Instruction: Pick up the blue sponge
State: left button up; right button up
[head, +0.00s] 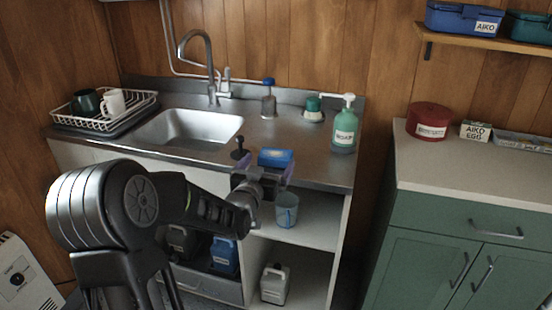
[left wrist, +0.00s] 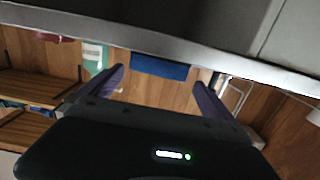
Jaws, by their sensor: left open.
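The blue sponge (head: 276,157) lies on the metal sink counter (head: 210,164) near its front edge, right of the basin. It also shows in the left wrist view (left wrist: 160,67), between the fingers in the picture and beyond their tips. My left gripper (head: 264,172) is open and empty at the counter's front edge, just in front of the sponge, with purple fingers spread to either side. The wrist view shows the left gripper (left wrist: 158,78) with clear space between its fingers. I cannot tell the exact gap to the sponge. My right gripper is not in view.
A black stopper-like object (head: 240,149) stands just left of the sponge. A green soap bottle (head: 344,127), a green-topped scrubber (head: 313,109) and a blue-capped item (head: 268,98) stand behind and right. A dish rack (head: 103,112) stands far left. A bluish cup (head: 287,208) is below.

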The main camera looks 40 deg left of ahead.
aim_at(275, 153)
pick_arm(q)
jog(key=shift+w+a, duration=0.15)
jog(key=shift+w, duration=0.35)
jog(key=p+x, duration=0.1)
jog(key=x, duration=0.4)
jog(key=shift+w, duration=0.15)
jog(key=shift+c, duration=0.3)
jog(key=c, duration=1.1)
